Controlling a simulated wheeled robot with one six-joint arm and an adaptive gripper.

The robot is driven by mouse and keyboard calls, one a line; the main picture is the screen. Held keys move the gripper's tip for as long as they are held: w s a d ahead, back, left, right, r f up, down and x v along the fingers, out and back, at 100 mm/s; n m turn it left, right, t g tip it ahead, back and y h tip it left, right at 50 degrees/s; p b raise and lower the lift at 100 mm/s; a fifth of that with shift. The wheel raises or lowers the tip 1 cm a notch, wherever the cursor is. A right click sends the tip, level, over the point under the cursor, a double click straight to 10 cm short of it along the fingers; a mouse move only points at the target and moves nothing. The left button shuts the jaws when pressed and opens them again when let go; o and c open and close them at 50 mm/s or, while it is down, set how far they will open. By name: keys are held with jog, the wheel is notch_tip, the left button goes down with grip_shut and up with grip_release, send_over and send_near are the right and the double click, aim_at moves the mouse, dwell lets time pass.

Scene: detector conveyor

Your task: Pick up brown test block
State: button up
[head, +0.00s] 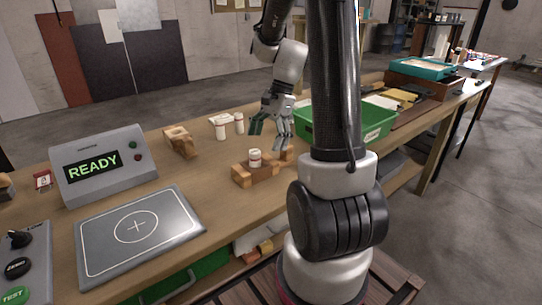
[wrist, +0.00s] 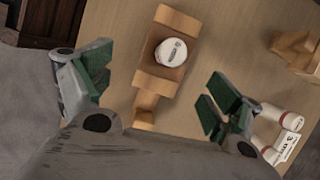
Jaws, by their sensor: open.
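A brown wooden cradle (head: 242,177) stands on the workbench, with a raised block at each end. It also shows in the wrist view (wrist: 153,86). A short round piece with a white, printed top (head: 254,155) sits upright in its middle; it also shows in the wrist view (wrist: 171,52). I cannot tell whether the brown test block is this piece or the wood under it. My gripper (head: 268,136) is open and empty above the cradle. In the wrist view its green-padded fingers (wrist: 160,82) are spread wide, either side of the cradle's near end.
A second wooden cradle (head: 180,141) stands further left, and white bottles (head: 221,129) stand behind. A green bin (head: 335,128) is close on the right. A READY display box (head: 103,166) and a grey plate with a crosshair (head: 138,232) occupy the left.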

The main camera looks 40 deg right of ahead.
aim_at(262, 161)
jog(key=shift+w+d+f+m, duration=0.4)
jog(key=shift+w+d+f, duration=0.1)
jog(key=shift+d+f, duration=0.1)
jog(key=shift+w+d+f, duration=0.1)
jog(key=shift+f, duration=0.2)
jog(key=x, duration=0.7)
jog(key=shift+f, duration=0.15)
jog(key=c, duration=1.3)
jog(key=shift+c, duration=0.2)
